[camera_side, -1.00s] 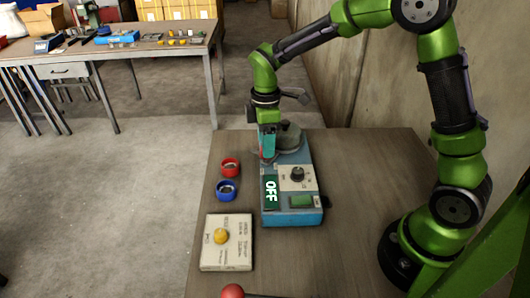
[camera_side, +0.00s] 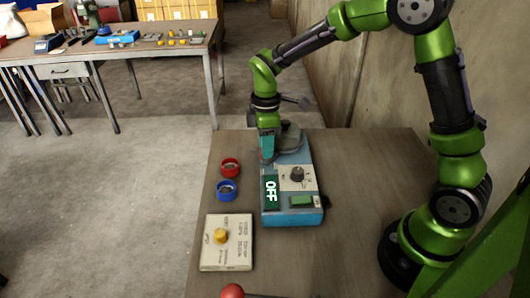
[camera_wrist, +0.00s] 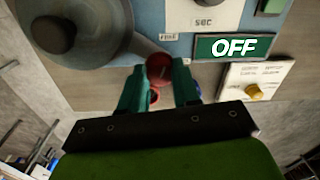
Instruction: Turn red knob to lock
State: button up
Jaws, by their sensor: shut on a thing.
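The blue machine (camera_side: 290,219) stands on the brown table, with a green sign reading OFF (camera_side: 271,190) on its top. The red knob (camera_wrist: 159,66) shows in the wrist view on the machine's panel, beside a small white label. My gripper (camera_wrist: 160,77) is shut on it, one teal finger on each side. In the side view my gripper (camera_side: 267,150) points down at the machine's far left corner and hides the red knob.
A grey round part (camera_wrist: 65,35) of the machine is close to my fingers. A black dial (camera_side: 297,174) and a green button (camera_side: 301,200) are nearer the front. A red cup (camera_side: 230,167), a blue cup (camera_side: 227,190) and a white box (camera_side: 226,258) with a yellow knob lie left.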

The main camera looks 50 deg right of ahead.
jog(key=shift+m, duration=0.4)
jog(key=m, duration=0.3)
jog(key=shift+m, duration=0.3)
jog(key=m, duration=0.4)
jog(key=shift+r+m, duration=0.1)
jog(key=shift+m, duration=0.2)
jog(key=m, duration=0.4)
jog(key=shift+t, duration=0.3)
jog(key=shift+m, duration=2.5)
jog(key=o, duration=1.1)
jog(key=shift+c, duration=0.2)
notch_tip(320, 180, up, 17)
jog(key=shift+s+d, duration=0.25)
